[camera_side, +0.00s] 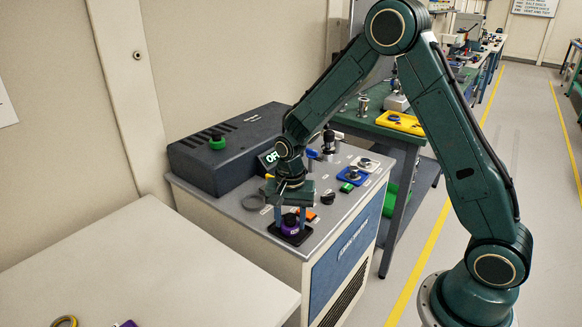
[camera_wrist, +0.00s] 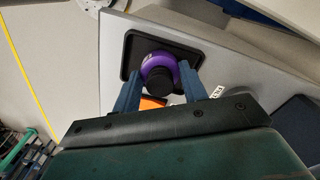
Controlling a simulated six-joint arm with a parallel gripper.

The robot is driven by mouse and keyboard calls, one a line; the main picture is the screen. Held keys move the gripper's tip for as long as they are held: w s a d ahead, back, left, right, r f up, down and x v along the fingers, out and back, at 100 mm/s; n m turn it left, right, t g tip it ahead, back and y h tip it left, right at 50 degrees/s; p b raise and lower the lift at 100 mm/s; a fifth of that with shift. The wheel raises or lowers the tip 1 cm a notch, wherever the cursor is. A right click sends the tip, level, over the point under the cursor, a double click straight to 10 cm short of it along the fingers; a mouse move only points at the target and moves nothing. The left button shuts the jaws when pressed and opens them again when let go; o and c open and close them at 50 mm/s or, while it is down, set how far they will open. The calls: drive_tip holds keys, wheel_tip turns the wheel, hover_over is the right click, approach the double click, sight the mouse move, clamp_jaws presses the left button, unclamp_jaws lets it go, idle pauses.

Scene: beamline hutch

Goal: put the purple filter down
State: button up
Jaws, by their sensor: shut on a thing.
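The purple filter (camera_side: 289,225) is a round purple piece with a black knob on top, at the front of the grey bench top. It shows in the wrist view (camera_wrist: 157,66) over a black square tray (camera_wrist: 133,50). The tray also shows in the side view (camera_side: 302,238). My gripper (camera_side: 290,216) points down with its two fingers on either side of the knob, shut on the filter. In the wrist view my gripper (camera_wrist: 160,84) hides part of the knob's sides. Whether the filter touches the tray floor is hard to tell.
An orange piece (camera_side: 311,215) lies just behind the tray. A black knob (camera_side: 328,198), a green piece (camera_side: 348,188) and a blue tray (camera_side: 355,178) stand further back. A dark box (camera_side: 235,150) is at the back left. The pale table (camera_side: 130,265) in front is mostly clear.

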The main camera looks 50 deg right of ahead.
sight(291, 217)
drive_tip(key=o, duration=1.1)
wheel_tip(291, 217, up, 12)
drive_tip(key=shift+r, duration=0.15)
idle(0.5)
